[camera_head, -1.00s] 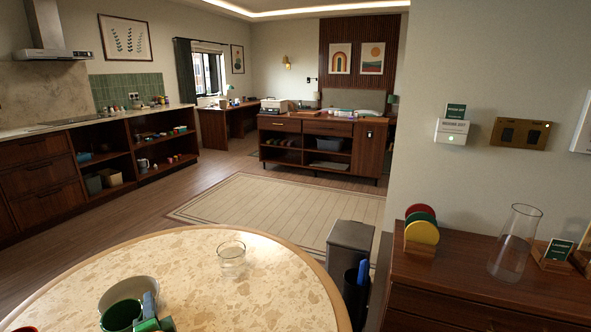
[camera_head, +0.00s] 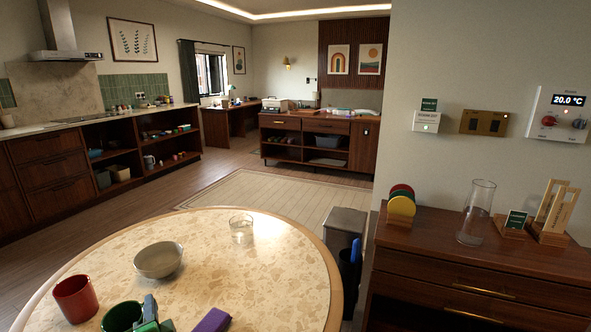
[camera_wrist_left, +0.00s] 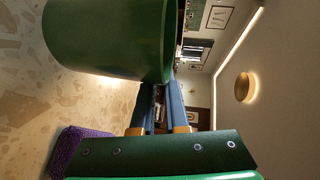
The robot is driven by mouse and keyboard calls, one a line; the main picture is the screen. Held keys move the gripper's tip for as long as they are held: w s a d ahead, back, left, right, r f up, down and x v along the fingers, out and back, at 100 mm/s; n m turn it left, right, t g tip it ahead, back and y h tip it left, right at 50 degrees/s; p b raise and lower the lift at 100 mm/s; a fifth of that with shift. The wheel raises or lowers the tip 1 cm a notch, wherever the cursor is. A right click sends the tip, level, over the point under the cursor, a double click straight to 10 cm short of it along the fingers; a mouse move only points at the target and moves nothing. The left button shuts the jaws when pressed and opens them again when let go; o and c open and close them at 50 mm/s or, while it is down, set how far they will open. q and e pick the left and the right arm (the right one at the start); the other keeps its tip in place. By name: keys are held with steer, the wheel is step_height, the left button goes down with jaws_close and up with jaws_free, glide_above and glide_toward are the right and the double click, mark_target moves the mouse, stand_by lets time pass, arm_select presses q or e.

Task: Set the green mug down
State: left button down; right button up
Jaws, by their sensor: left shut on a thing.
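The green mug (camera_head: 121,317) is at the bottom edge of the head view, its lower part cut off. My left gripper (camera_head: 150,311) is at its right side and shut on it. In the left wrist view the mug (camera_wrist_left: 108,38) fills the upper left, with the blue-grey fingers (camera_wrist_left: 165,108) against its lower edge. The round speckled table (camera_head: 282,282) is beneath. I cannot tell whether the mug's base touches it. My right gripper is not in view.
A red mug (camera_head: 75,299) stands left of the green mug, and a grey bowl (camera_head: 158,261) behind it. A clear glass (camera_head: 241,230) stands near the far edge. The table's right part is clear.

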arm_select(q)
steer(key=s+d+r+m+g+h, duration=0.2)
steer(key=s+d+r+m+h, duration=0.2)
steer(key=s+d+m+h, duration=0.55)
steer(key=s+d+r+m+g+h, duration=0.35)
steer(key=s+d+m+h, duration=0.35)
steer(key=s+h, duration=0.5)
steer(key=shift+m+t, duration=0.25)
steer(key=shift+t, duration=0.2)
steer(key=r+p, duration=0.1)
steer(key=p, duration=0.1)
steer(key=w+r+p, duration=0.1)
steer(key=r+p, duration=0.1)
steer(key=a+r+p, duration=0.1)
steer(key=r+p, duration=0.1)
steer(key=shift+w, duration=0.15)
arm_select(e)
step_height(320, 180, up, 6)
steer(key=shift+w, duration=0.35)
